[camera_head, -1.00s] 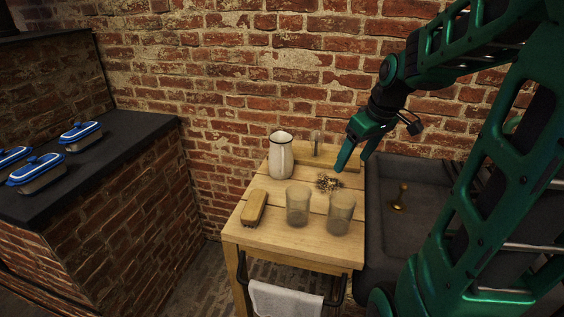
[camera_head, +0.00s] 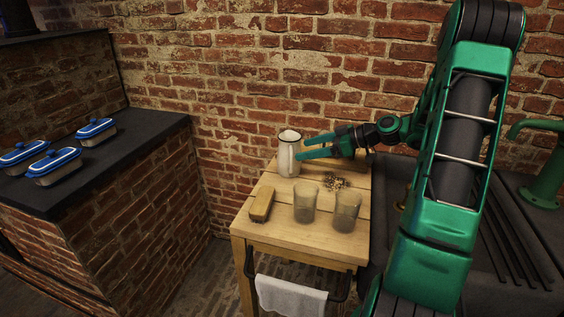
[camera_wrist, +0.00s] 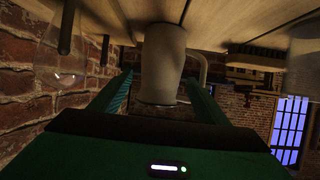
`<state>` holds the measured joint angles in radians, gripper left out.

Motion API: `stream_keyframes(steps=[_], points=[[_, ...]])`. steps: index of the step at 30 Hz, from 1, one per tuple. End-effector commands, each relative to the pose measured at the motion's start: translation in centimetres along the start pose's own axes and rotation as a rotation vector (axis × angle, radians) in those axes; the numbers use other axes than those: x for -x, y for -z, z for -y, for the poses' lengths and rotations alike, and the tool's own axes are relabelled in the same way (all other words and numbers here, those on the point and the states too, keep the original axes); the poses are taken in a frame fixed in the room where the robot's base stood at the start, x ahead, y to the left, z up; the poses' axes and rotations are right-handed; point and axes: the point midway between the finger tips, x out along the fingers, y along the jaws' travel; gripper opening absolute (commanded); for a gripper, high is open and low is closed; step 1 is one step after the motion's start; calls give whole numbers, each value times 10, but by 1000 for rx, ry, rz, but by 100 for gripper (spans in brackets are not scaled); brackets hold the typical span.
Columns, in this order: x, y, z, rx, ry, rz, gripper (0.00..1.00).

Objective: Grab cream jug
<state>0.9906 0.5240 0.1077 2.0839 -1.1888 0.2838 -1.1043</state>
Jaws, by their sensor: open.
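The cream jug (camera_head: 284,158) stands upright at the back of the wooden table, close to the brick wall. In the head view my gripper (camera_head: 298,148) points left at it from the right, with the fingers at the jug's upper right side. In the wrist view, which looks upside down, the jug (camera_wrist: 162,65) shows between my two open fingers (camera_wrist: 158,92), with its handle on the right. The fingers are spread wider than the jug. I cannot tell whether either finger touches it.
Two clear glasses (camera_head: 305,206) (camera_head: 346,213) and a brush (camera_head: 262,204) stand on the wooden table (camera_head: 290,235) in front of the jug. A dried clump (camera_head: 335,182) lies behind the glasses. A towel (camera_head: 290,297) hangs in front. A dark sink (camera_head: 510,240) is at the right.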

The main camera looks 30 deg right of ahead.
Motion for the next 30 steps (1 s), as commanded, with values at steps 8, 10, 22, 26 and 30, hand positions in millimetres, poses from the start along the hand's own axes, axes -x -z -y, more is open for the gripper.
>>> stream_keyframes(steps=[8, 10, 22, 26, 30], points=[[-15, 3, -3, 6, -1, -35, 69], [-25, 2, -3, 5, -1, -33, 69], [-62, 3, -2, 5, -3, -31, 69], [-79, 4, 1, 5, 0, -32, 69], [-99, 5, 1, 5, -1, -31, 69]])
